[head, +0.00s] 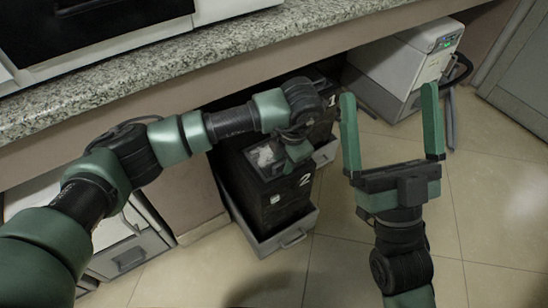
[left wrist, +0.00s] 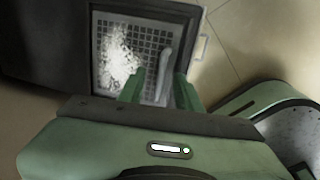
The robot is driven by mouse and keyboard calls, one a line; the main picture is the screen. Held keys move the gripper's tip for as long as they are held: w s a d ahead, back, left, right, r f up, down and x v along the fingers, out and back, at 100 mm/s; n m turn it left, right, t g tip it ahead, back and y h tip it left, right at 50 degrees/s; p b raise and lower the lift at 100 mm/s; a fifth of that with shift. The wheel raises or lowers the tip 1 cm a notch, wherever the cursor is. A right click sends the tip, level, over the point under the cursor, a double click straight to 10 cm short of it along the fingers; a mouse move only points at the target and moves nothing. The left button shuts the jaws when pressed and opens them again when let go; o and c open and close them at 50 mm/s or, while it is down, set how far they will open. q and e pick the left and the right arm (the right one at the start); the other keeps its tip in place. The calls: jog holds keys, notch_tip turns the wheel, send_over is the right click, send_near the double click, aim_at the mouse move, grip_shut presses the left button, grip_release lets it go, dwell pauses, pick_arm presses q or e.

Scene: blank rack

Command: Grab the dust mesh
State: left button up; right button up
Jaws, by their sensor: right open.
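The dust mesh (left wrist: 150,42) is a dark grid with a white clump of dust on its left part and a pale upright bar (left wrist: 165,70) on its right part. It lies in the top of a black box marked 2 (head: 275,205), where it shows in the head view (head: 266,155) partly behind my left gripper. My left gripper (left wrist: 160,78) points down at the mesh, its fingers apart on either side of the bar. I cannot tell whether they touch it. It also shows in the head view (head: 296,152). My right gripper (head: 390,105) is open and empty, to the right of the box.
The black box stands in a grey drawer-like tray (head: 290,238) on the tiled floor. A second box marked 1 (head: 325,110) is behind it. A granite counter (head: 200,60) overhangs above. A white machine (head: 405,75) stands at the back right. Floor at the right is clear.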

pick_arm(q)
grip_shut()
jog(key=shift+r, duration=0.1)
